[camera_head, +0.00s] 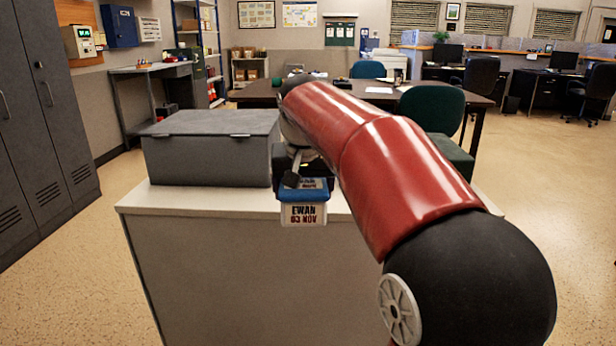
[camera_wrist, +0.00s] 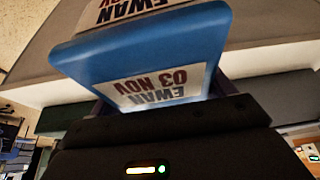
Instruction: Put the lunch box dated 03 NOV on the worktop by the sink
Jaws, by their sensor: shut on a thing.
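The lunch box (camera_head: 303,214) has a pale body, a blue lid and a label reading EWAN 03 NOV.
A closed grey case (camera_head: 208,160) stands on the cabinet, just left of the lunch box. Grey lockers (camera_head: 40,110) line the left. Open floor (camera_head: 555,190) lies to the right. My arm blocks the middle.

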